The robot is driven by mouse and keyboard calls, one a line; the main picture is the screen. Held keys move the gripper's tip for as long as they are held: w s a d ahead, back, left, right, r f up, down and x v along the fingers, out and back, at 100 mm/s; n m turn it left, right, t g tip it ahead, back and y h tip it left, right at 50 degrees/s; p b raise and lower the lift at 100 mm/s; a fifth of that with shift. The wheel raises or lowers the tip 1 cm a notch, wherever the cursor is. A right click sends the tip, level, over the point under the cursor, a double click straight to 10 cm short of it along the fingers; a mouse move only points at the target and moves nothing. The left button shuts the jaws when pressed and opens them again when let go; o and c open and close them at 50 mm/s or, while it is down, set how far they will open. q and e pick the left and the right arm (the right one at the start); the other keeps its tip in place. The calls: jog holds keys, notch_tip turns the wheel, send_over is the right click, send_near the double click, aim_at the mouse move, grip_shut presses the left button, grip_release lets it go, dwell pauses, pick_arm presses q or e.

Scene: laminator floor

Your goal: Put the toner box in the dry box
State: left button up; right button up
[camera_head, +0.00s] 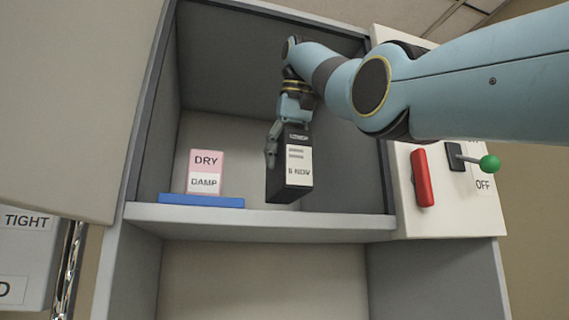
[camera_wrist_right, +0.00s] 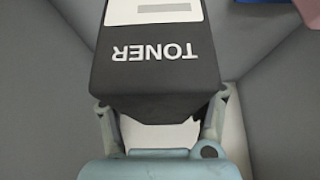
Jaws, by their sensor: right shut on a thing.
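The toner box (camera_head: 290,165) is a black box with a white label that reads "6 NOV". My right gripper (camera_head: 287,135) is shut on its upper part and holds it upright inside the open grey cabinet, the dry box (camera_head: 262,222). In the right wrist view the toner box (camera_wrist_right: 155,60) shows the word TONER between the fingers of my right gripper (camera_wrist_right: 160,110). I cannot tell whether its bottom touches the cabinet floor. My left gripper is not in view.
A pink and white DRY/DAMP card (camera_head: 206,172) stands at a blue tray (camera_head: 202,201) on the cabinet floor, left of the toner box. A red handle (camera_head: 422,178) and a green-knobbed lever (camera_head: 488,163) are on the right panel. An open door (camera_head: 70,100) hangs at left.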

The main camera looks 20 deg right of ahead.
aim_at(282, 200)
jog(key=shift+w+a+f, duration=0.1)
jog(key=shift+a, duration=0.05)
jog(key=shift+f, duration=0.25)
jog(key=f, duration=0.3)
jog(key=shift+w+a+f+b, duration=0.1)
jog(key=shift+w+f+b, duration=0.2)
jog(key=shift+b, duration=0.1)
jog(key=shift+f, duration=0.2)
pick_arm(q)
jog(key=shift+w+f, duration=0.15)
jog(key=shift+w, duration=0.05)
pick_arm(e)
jog(key=shift+s+r, duration=0.1)
jog(key=shift+s, duration=0.15)
jog(key=o, duration=1.1)
jog(key=shift+f, duration=0.2)
jog(key=o, duration=0.5)
